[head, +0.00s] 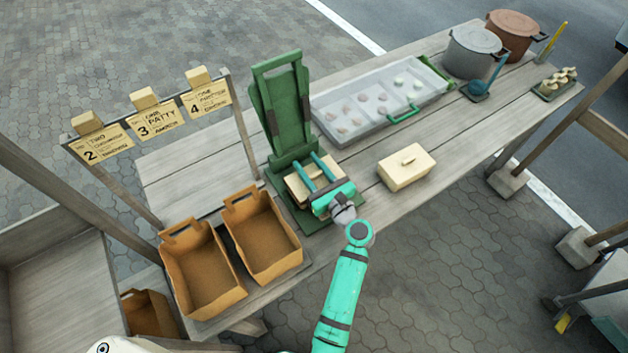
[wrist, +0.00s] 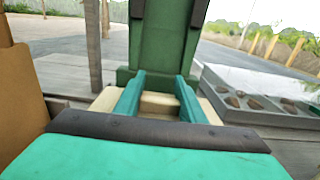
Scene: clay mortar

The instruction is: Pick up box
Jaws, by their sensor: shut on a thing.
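My teal gripper (head: 317,171) is shut on a cream box (head: 298,188) at the base of the green press (head: 285,120). In the wrist view my gripper's two fingers (wrist: 158,90) reach forward with part of the cream box (wrist: 158,106) between them. More cream surface shows outside both fingers. The box's underside is hidden, so I cannot tell if it touches the press base. A second cream box (head: 406,169) with a small raised grip sits on the table to the right, apart from my gripper.
Two open brown cartons (head: 203,266) stand at the table's left end. A grey tray (head: 372,112) with several lumps lies behind the second box. Pots (head: 473,52) stand at the far right. A sign frame (head: 150,121) rises at left. The table (head: 345,212) is bare near its front edge.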

